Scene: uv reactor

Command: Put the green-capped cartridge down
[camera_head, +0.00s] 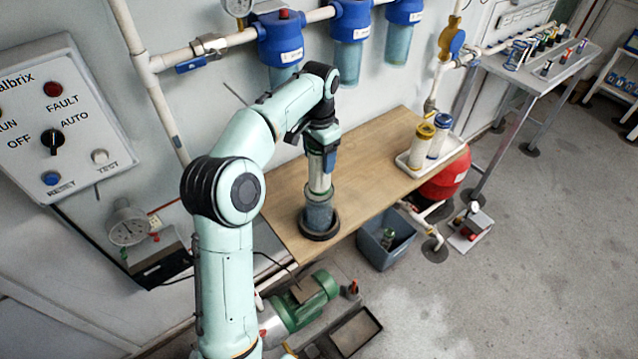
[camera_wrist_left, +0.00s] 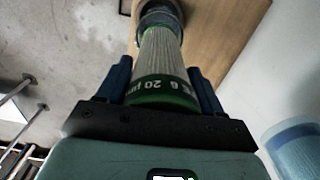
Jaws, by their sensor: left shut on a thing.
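The green-capped cartridge is a white pleated cylinder (camera_head: 319,180), upright over the wooden bench (camera_head: 375,160). Its green cap (camera_wrist_left: 163,97), printed "20", shows in the left wrist view between the blue fingers. My left gripper (camera_head: 322,157) is shut on the cap end from above. The lower end of the cartridge is at or inside a clear bluish bowl (camera_head: 319,214), which stands in a dark ring (camera_head: 304,229) on the bench. The bowl's rim also shows in the left wrist view (camera_wrist_left: 157,12). I cannot tell how deep the cartridge sits. My right gripper is not in view.
A white tray (camera_head: 408,167) at the bench's right end holds a yellow-capped (camera_head: 421,148) and a blue-capped cartridge (camera_head: 438,138). A grey bin (camera_head: 385,250) stands below the front edge. Blue filter housings (camera_head: 351,40) hang on the wall behind. The middle right of the bench is clear.

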